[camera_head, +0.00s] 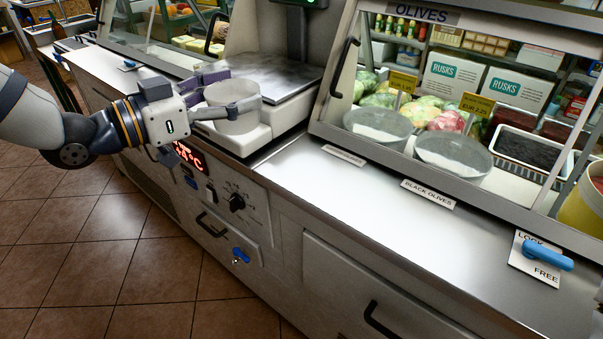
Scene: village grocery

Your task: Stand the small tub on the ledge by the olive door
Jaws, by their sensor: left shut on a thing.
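A small white tub (230,112) is held between the fingers of my left gripper (228,95), which is shut on it. The tub is upright, at the front of the weighing scale (278,80); I cannot tell whether it touches the scale. The olive door (440,75) is the glazed front under the OLIVES sign, to the right of the gripper. The metal ledge (375,205) runs below that door, and its middle is bare. My right gripper is not in view.
A BLACK OLIVES label (428,194) lies along the door's foot. Behind the glass are bowls (453,153). A black door handle (345,68) juts out at the door's left side. Tiled floor lies in front.

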